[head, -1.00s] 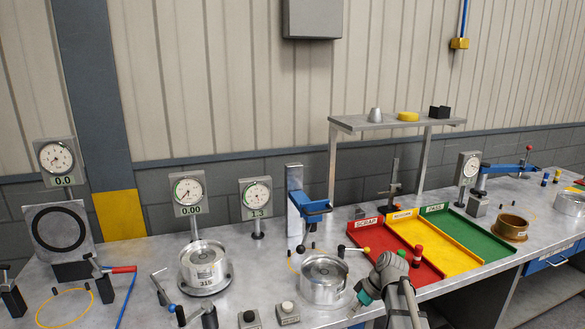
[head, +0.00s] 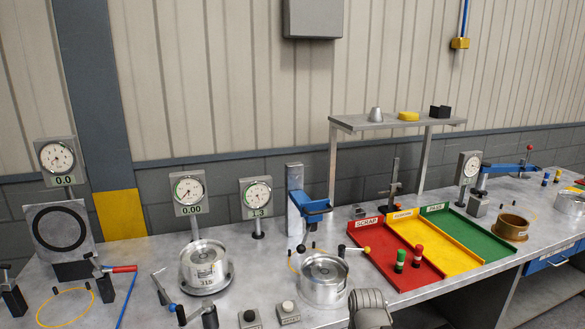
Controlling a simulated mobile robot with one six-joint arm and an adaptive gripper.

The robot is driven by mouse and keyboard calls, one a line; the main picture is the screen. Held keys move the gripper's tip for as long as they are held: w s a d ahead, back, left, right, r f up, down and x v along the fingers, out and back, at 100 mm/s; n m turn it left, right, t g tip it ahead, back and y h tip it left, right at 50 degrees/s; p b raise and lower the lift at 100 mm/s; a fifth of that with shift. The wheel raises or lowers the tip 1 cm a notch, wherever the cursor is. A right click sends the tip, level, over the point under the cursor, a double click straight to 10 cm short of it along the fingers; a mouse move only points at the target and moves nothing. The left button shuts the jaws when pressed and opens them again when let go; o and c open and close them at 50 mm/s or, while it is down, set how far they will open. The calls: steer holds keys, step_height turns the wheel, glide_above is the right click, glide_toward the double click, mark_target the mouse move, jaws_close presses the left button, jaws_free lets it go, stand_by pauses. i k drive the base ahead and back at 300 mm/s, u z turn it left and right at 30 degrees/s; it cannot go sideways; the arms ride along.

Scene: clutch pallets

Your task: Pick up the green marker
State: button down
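The green marker (head: 401,261) stands upright in the red tray section labelled SCRAP (head: 379,262), near its right side. A red marker (head: 417,255) stands just right of it, close beside it. Part of my arm shows at the bottom edge of the head view, below and left of the markers. My gripper's fingers are not visible, so I cannot see whether they hold anything.
A yellow section (head: 445,258) and a green section (head: 470,236) lie right of the red one. A silver clutch part (head: 324,279) stands left of the tray.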

mark_target(401, 255)
steer(key=k, duration=1.35)
steer(key=u, duration=0.15)
steer(key=i, duration=1.75)
steer(key=z, duration=0.75)
